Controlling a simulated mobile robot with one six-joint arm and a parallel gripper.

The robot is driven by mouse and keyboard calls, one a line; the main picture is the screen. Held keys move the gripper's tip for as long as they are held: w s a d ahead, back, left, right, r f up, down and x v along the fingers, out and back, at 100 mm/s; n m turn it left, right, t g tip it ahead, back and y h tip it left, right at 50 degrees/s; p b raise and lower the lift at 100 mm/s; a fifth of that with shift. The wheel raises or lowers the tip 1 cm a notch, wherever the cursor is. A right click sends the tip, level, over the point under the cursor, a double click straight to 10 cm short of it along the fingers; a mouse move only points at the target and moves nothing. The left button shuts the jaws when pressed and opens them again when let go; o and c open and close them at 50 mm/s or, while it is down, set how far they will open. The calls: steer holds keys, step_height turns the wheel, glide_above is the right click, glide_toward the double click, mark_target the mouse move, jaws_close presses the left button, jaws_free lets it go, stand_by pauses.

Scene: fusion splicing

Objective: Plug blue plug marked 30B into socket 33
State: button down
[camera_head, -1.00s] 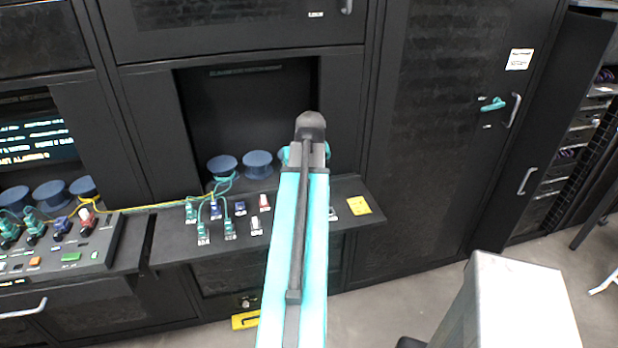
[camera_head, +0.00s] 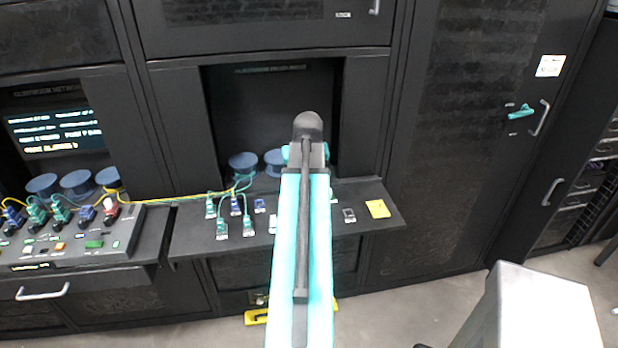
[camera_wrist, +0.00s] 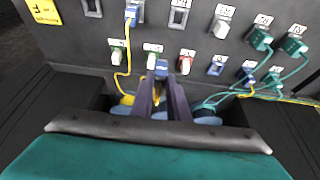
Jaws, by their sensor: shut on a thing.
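My gripper (camera_wrist: 161,80) shows in the wrist view, its two purple fingers shut on a blue plug (camera_wrist: 161,67). A yellow cable hangs below the plug between the fingers. The plug is in front of the lower row of the sloped socket panel (camera_wrist: 75,30); I cannot tell whether it touches the panel. Another blue plug (camera_wrist: 132,12) with a yellow cable sits in the upper row. The markings are too small to read, so I cannot pick out 30B or socket 33. In the head view my arm hides the gripper and part of the panel (camera_head: 190,240).
Teal plugs (camera_wrist: 261,38) with teal cables fill sockets on the right in the wrist view. A console (camera_head: 120,248) with more plugs stands left in the head view. Blue spools (camera_head: 243,163) stand behind the panel.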

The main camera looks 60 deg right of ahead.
steer(key=shift+w+a+f, duration=0.3)
steer(key=shift+w+a, duration=0.8)
steer(key=shift+w, duration=2.75)
steer(key=shift+w+a+f, duration=0.3)
steer(key=shift+w+a, duration=0.75)
steer(key=shift+w, duration=2.75)
steer(key=shift+f, duration=3.15)
steer(key=shift+f, duration=0.55)
steer(key=c, duration=1.6)
jaws_free()
steer(key=shift+r, duration=0.1)
steer(key=shift+v, duration=5.95)
steer(key=shift+s, duration=0.1)
